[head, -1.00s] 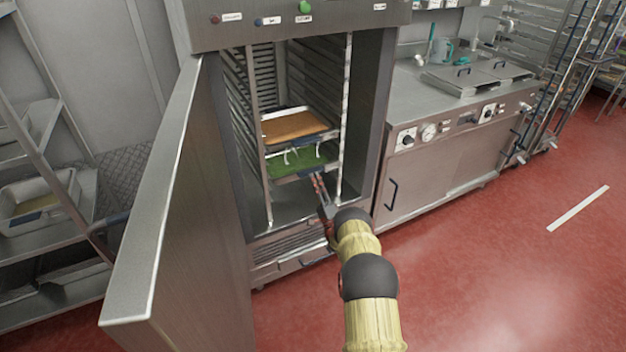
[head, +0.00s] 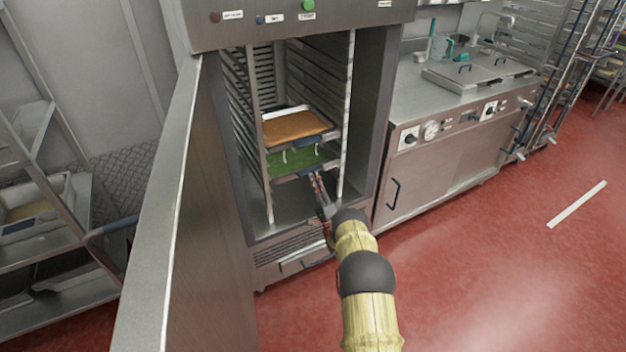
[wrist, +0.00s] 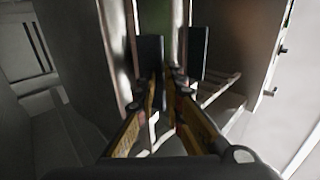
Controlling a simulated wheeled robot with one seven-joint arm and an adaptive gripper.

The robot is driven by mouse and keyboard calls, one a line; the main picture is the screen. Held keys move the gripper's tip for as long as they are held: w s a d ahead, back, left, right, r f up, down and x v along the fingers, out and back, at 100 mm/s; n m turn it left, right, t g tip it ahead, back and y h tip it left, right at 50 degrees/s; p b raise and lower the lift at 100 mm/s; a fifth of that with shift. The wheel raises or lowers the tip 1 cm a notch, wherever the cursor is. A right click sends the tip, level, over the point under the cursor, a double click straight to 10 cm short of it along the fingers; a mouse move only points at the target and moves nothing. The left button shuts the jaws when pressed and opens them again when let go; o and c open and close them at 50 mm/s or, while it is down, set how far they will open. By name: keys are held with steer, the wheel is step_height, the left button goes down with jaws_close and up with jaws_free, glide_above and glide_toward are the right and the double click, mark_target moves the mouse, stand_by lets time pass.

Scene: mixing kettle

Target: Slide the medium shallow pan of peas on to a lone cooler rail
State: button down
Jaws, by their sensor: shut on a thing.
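The pan of green peas (head: 291,163) sits inside the open cooler, between the side rails, just below a pan with orange-brown contents (head: 292,127). My gripper (head: 314,178) reaches in from the front and is shut on the front edge of the pea pan. In the wrist view my two fingers (wrist: 165,92) are close together with a green patch (wrist: 172,18) beyond them, and the gripped edge is hard to make out. The cooler's rails (head: 240,105) run up both sides. I cannot tell exactly how the pan's sides rest on them.
The cooler door (head: 165,215) stands open at the left. A steel counter unit (head: 440,150) stands at the right, with a rack beyond it. A shelf with a pan (head: 35,205) is at far left. Red floor (head: 480,270) is clear at the right.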

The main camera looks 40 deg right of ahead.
steer(key=shift+w+d+r, duration=0.1)
steer(key=shift+w+r, duration=0.05)
steer(key=shift+r, duration=0.45)
steer(key=shift+w+r, duration=0.1)
steer(key=shift+r, duration=0.5)
steer(key=c, duration=1.9)
jaws_free()
steer(key=shift+o, duration=0.4)
steer(key=shift+s+f, duration=0.1)
steer(key=shift+f, duration=0.2)
steer(key=shift+o, duration=1)
steer(key=shift+f, duration=0.3)
steer(key=o, duration=0.5)
steer(key=shift+s, duration=0.1)
steer(key=shift+o, duration=0.2)
steer(key=shift+f, duration=0.15)
steer(key=v, duration=0.7)
